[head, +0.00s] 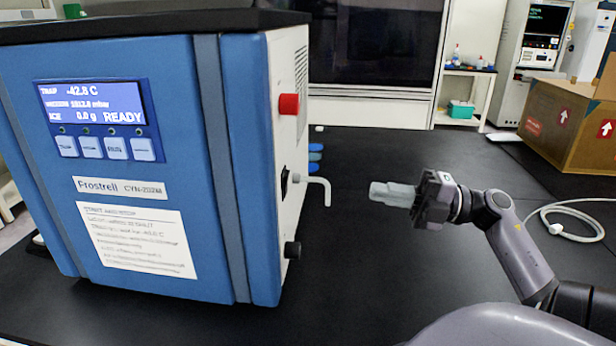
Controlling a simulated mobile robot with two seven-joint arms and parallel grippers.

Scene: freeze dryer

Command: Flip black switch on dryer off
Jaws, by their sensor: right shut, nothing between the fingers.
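The blue freeze dryer (215,200) stands on the black bench at the left, its lit display (92,104) reading READY. The side panel is seen at a steep angle, so the switch's position cannot be told. My right gripper (378,193) is shut and empty, pointing left toward the side panel, apart from it and to the right of the bent tube. My left gripper is not in view.
The bent tube sticks out between the switch and my right gripper. A cardboard box (555,115) stands at the back right, and a white hose (570,215) lies coiled at the right. Blue objects (315,158) lie behind the tube. The bench's middle is clear.

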